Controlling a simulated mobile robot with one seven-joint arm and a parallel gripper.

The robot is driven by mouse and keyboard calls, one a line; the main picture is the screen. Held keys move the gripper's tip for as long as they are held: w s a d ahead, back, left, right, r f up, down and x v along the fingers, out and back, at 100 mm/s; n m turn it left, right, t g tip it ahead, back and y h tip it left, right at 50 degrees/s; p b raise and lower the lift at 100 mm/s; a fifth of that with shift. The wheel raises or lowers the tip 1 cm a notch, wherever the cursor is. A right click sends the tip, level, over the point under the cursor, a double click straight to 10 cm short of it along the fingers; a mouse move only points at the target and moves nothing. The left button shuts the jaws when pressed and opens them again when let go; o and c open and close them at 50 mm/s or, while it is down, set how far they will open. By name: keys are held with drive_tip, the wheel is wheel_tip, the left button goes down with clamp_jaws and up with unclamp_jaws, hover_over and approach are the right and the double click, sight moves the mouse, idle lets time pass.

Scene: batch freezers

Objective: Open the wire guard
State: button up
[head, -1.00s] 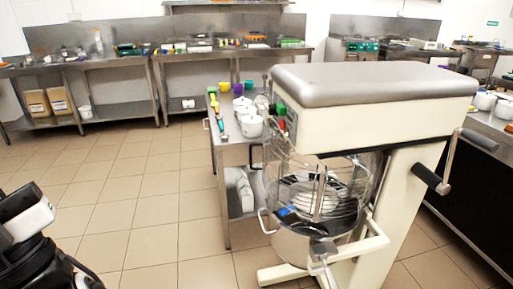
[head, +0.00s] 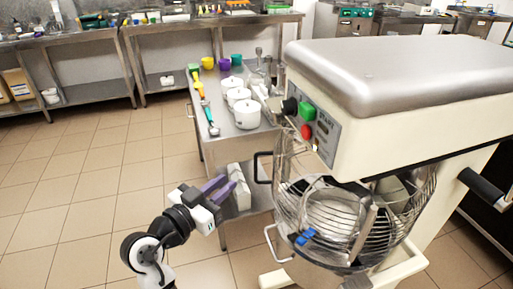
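The wire guard (head: 398,226) is a cage of curved metal wires around the front of the cream mixer (head: 440,125), above its steel bowl. It looks closed. A dark bracket-like handle (head: 263,167) sticks out at the left side of the guard. A small blue part (head: 306,237) shows low on the wires. My gripper (head: 228,187) has two purple fingers, apart and empty. In the picture it is left of the guard and a little below the dark handle, with a visible gap to both.
A steel side table (head: 213,138) with white pots (head: 247,114), coloured cups and utensils stands behind and left of the mixer. Green and red buttons (head: 307,111) are on the mixer head. Tiled floor (head: 85,190) is free on the left. Long counters line the back.

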sight(257, 156)
drive_tip(key=p+x, duration=0.2)
drive_tip(key=x, duration=0.4)
drive_tip(key=p+x, duration=0.2)
drive_tip(key=x, duration=0.4)
drive_tip(key=shift+s+d+r, duration=0.1)
drive_tip(key=shift+s+d, duration=0.05)
drive_tip(key=shift+d, duration=0.25)
drive_tip(key=shift+p+x, duration=0.3)
drive_tip(key=shift+x, duration=0.5)
clamp_jaws()
